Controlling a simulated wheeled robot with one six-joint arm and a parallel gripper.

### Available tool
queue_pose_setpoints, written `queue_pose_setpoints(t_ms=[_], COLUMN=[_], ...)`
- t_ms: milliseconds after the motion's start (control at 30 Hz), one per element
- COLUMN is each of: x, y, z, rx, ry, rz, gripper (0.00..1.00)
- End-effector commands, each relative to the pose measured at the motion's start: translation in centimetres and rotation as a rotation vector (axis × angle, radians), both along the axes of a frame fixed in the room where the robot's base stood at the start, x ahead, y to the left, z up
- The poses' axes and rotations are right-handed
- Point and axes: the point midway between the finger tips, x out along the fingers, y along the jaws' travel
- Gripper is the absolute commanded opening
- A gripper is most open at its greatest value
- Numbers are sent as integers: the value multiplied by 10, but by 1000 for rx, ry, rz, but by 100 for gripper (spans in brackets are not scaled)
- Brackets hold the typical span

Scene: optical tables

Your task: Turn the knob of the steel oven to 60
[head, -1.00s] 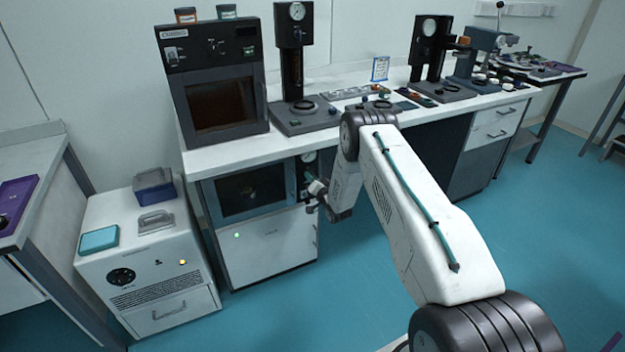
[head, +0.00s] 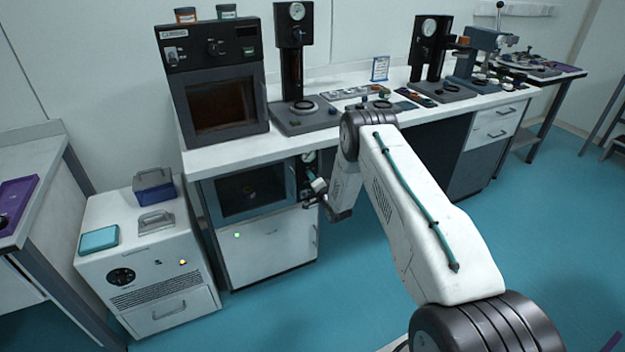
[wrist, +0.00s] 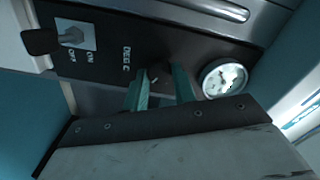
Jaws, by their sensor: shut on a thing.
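The steel oven (head: 278,203) is built in under the bench, with a dark window and a narrow control panel on its right. In the wrist view the panel carries a dark knob (wrist: 157,72) beside the letters "DEG C". My gripper (wrist: 161,84) has its two teal fingers closed on either side of the knob. In the head view my gripper (head: 312,198) is at the panel's lower part, and my wrist hides some of it. The knob's scale and pointer setting are hidden or too small to read.
A round white gauge (wrist: 223,78) sits close to one finger. An ON/OFF toggle switch (wrist: 72,35) is on the other side. A black oven (head: 213,92) stands on the bench above. A white cabinet (head: 150,262) with a dial stands to the left. The floor in front is clear.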

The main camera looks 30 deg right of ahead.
Motion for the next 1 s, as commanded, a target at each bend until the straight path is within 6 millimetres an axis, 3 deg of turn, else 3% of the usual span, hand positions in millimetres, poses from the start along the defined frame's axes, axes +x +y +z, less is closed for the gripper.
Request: queue_pose_setpoints(t_ms=[200, 233, 300, 667, 1000], x=[-1, -1, -1, -5, -60], y=[0, 0, 0, 0, 0], z=[-2, -2, -2, -1, -1], rx=[1, 1, 1, -1, 1], ry=[4, 4, 4, 3, 4], rz=[-1, -1, -1, -1, -1], gripper=[4, 29, 49, 49, 49])
